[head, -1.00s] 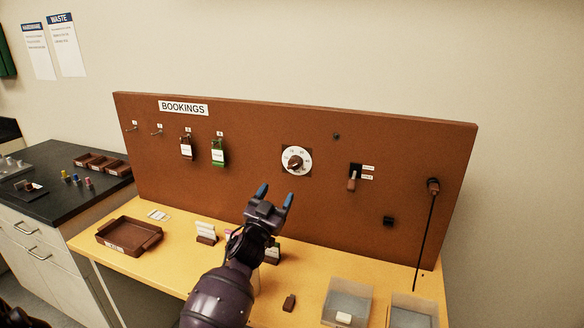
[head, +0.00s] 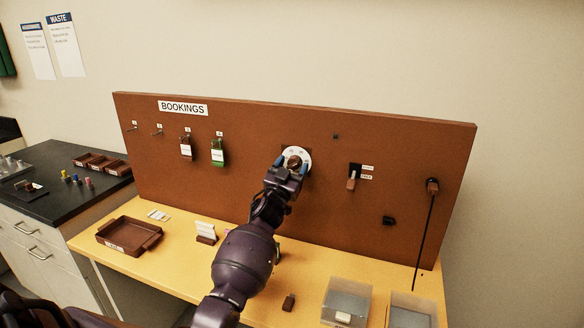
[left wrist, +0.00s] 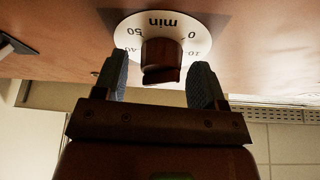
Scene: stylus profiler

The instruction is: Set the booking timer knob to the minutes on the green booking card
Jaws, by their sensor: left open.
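The booking timer knob (head: 295,161) is a brown knob on a white round dial (head: 302,153) fixed to the brown board. In the left wrist view the knob (left wrist: 161,60) stands out from the dial, which reads "min" with 0, 10, 40 and 50 legible. My left gripper (head: 291,164) is open, its blue-tipped fingers one on each side of the knob. In the left wrist view the fingers (left wrist: 158,82) straddle the knob with gaps on both sides. The green booking card (head: 217,154) hangs on a hook at the left; its writing is too small to read. My right gripper is not in view.
The upright board (head: 250,125) carries a white card (head: 186,149), a switch (head: 351,181) and a hanging black cord (head: 424,235). On the yellow table are a brown tray (head: 128,251), a white card holder (head: 205,233) and clear bins (head: 347,299).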

